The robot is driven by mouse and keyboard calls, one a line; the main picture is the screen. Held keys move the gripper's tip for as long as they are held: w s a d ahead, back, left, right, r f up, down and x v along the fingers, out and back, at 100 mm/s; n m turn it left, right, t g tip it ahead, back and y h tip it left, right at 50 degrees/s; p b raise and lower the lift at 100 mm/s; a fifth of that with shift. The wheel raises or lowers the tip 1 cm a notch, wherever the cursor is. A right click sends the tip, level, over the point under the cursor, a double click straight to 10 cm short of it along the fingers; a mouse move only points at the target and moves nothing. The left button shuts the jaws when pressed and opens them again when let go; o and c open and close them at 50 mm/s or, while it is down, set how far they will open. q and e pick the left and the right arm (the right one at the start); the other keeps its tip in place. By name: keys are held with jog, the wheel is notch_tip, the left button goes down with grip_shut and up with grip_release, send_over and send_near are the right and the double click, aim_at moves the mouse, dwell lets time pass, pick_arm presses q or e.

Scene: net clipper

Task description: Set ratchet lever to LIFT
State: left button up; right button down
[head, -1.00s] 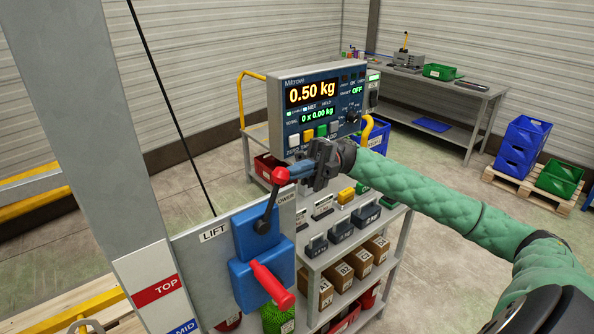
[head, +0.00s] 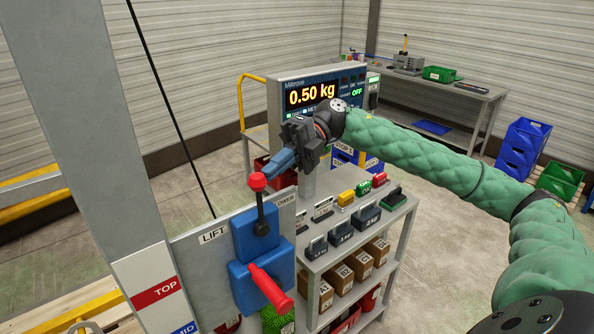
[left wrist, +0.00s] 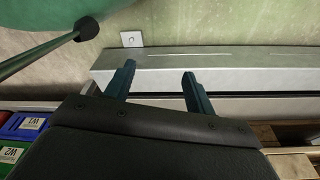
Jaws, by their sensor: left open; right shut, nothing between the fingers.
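The ratchet lever (head: 260,208) is a dark rod with a red ball knob (head: 257,181) on a blue box (head: 257,240) in the head view. It stands nearly upright. The LIFT label (head: 214,234) is to its left; the LOWER label (head: 286,199) is to its right, partly hidden. My right gripper (head: 272,173) is shut and empty, its blue fingertips at the right side of the knob, seemingly touching it. My left gripper (left wrist: 160,80) is open and empty in the left wrist view, above a grey beam; it is not visible in the head view.
A red crank handle (head: 270,287) sticks out below the lever. A grey post (head: 95,130) stands to the left. The scale display (head: 318,95) and a shelf cart (head: 395,225) with weights stand behind. In the left wrist view, a grey beam (left wrist: 230,60) crosses below.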

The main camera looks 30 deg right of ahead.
jog(key=a+h, duration=0.1)
jog(key=a+r+h+p, duration=0.1)
jog(key=a, duration=0.1)
jog(key=shift+s+a+t+h, duration=0.1)
jog(key=shift+a+t+h, duration=0.1)
jog(key=shift+t+h, duration=0.15)
jog(key=shift+a+f+h, duration=0.1)
jog(key=shift+a+h, duration=0.35)
jog(key=shift+a, duration=0.1)
pick_arm(q)
jog(key=shift+s+a+f, duration=0.3)
jog(key=shift+a+f, duration=0.1)
jog(key=shift+f, duration=0.2)
jog(key=shift+s+a+f, duration=0.3)
jog(key=shift+a+f, duration=0.1)
jog(key=shift+f, duration=0.15)
pick_arm(e)
jog(key=shift+s+a+f, duration=0.1)
jog(key=shift+a, duration=0.45)
pick_arm(q)
jog(key=shift+r, duration=0.1)
jog(key=shift+w+d+r, duration=0.1)
jog(key=shift+w+r, duration=0.05)
jog(key=shift+w, duration=0.1)
jog(key=shift+s, duration=0.1)
